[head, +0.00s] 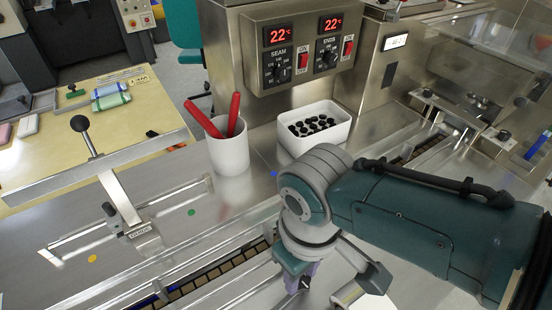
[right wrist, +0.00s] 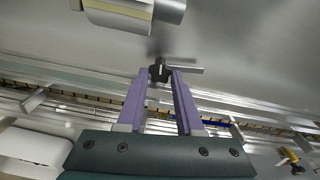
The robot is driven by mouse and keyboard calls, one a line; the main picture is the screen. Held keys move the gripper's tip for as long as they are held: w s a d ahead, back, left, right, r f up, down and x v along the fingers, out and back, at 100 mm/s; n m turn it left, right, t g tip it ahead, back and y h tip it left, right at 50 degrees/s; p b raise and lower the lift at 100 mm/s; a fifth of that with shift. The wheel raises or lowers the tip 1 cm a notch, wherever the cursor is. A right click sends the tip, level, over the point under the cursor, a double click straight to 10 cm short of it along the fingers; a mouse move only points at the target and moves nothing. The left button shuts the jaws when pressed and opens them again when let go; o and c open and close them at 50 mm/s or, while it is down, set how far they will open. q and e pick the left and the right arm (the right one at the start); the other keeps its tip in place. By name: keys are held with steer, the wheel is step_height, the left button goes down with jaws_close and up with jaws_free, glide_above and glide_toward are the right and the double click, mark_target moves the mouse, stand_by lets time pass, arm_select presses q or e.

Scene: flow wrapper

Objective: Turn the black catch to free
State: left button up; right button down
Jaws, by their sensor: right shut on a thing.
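The black catch (right wrist: 159,71) shows in the right wrist view as a small dark knob with a thin metal bar reaching out to its right. My right gripper (right wrist: 160,76) has its two purple fingers on either side of the knob, at the fingertips, and is shut on it. In the head view my right gripper (head: 303,278) points down at the lower middle, over the machine's front rails. There the catch is largely hidden by the gripper and arm. My left gripper is not in view.
A white cup (head: 228,152) with red-handled tools and a white bin (head: 314,128) of black pieces stand behind my right arm. A metal bar with a black ball knob (head: 80,124) stands left. A metal roll (right wrist: 135,14) hangs close above the catch.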

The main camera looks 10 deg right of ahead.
steer(key=c, duration=0.5)
jaws_free()
steer(key=shift+c, duration=0.2)
step_height(320, 180, up, 10)
steer(key=p, duration=0.4)
